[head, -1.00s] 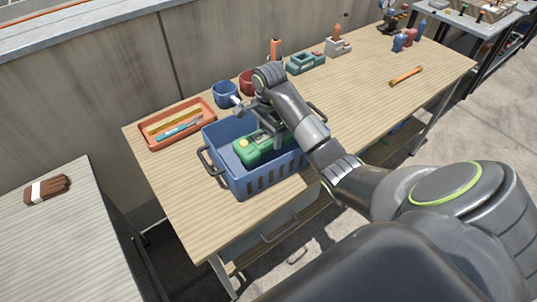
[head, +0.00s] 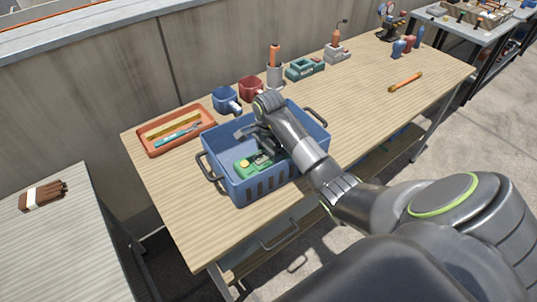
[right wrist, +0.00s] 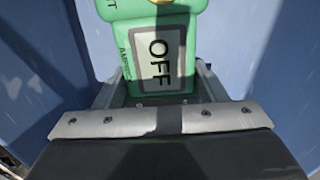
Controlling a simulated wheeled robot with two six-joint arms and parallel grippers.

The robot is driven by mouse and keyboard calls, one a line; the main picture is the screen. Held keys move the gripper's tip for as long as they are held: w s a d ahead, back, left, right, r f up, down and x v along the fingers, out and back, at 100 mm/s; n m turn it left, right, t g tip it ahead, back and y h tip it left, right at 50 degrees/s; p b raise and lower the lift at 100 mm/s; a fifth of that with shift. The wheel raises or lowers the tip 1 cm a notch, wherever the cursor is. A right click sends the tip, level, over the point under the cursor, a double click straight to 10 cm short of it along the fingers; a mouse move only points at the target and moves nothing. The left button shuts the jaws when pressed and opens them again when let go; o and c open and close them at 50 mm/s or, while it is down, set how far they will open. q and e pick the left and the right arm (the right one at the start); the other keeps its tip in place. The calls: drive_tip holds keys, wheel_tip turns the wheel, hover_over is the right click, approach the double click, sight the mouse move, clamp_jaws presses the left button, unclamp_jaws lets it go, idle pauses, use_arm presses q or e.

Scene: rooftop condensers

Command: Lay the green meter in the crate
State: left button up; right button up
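The green meter (head: 250,164) lies low inside the blue crate (head: 262,190), within its walls. In the right wrist view the meter (right wrist: 158,55) shows a screen reading OFF, with blue crate walls on both sides. My right gripper (head: 261,141) reaches down into the crate from above and is shut on the meter. Its fingers stand against both sides of the meter in the right wrist view. The arm hides part of the meter and crate, and I cannot tell whether the meter touches the crate floor. My left gripper is not in view.
An orange tray (head: 150,147) with tools stands left of the crate. An orange stick (head: 405,82) lies at right. The table's middle right is clear.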

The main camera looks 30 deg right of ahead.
sight(268, 154)
drive_tip(key=o, duration=0.3)
drive_tip(key=shift+r, duration=0.1)
drive_tip(key=shift+r, duration=0.2)
wheel_tip(268, 154, up, 5)
drive_tip(key=shift+f, duration=0.1)
wheel_tip(268, 154, up, 7)
drive_tip(key=p, duration=0.7)
